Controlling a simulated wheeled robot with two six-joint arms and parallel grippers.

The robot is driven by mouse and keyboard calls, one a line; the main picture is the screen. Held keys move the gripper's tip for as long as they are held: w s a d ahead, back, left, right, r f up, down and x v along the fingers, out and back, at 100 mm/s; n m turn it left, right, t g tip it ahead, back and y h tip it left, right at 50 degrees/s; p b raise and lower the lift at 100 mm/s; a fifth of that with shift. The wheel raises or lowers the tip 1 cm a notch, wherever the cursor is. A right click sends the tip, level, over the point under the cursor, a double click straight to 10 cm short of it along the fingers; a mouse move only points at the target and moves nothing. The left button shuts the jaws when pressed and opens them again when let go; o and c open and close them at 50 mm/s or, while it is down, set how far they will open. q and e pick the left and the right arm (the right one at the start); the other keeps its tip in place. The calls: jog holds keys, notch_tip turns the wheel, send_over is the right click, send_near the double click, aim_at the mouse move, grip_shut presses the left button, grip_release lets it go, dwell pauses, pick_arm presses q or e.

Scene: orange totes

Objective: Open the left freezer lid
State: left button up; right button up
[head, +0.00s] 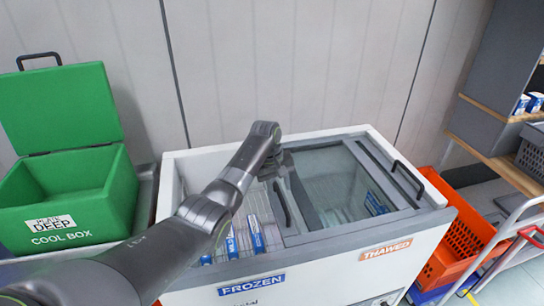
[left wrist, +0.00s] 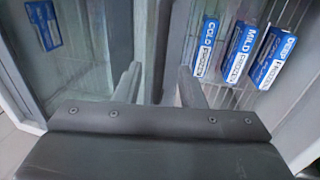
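The white chest freezer (head: 310,268) has a left side labelled FROZEN and a right side labelled THAWED. The left lid's dark handle (head: 282,204) stands near the freezer's middle, and the left compartment beside it looks uncovered. Blue-and-white boxes (head: 256,236) lie there; in the left wrist view they read COLD, MILD and DEEP (left wrist: 270,58). My left gripper reaches down at the lid's edge, its tips hidden in the head view. My right gripper is not in view.
A green cool box (head: 75,200) with its lid up stands left of the freezer. An orange crate (head: 462,235) and a shelf (head: 500,165) stand on the right. The right lid's handle (head: 407,178) is at the freezer's right end. A wall is behind.

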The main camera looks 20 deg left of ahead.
pick_arm(q)
notch_tip(320, 180, up, 12)
jog(key=s+a+b, duration=0.1)
jog(key=a, duration=0.1)
jog(key=shift+s+r, duration=0.15)
jog(key=shift+r, duration=0.05)
jog(key=shift+f, duration=0.1)
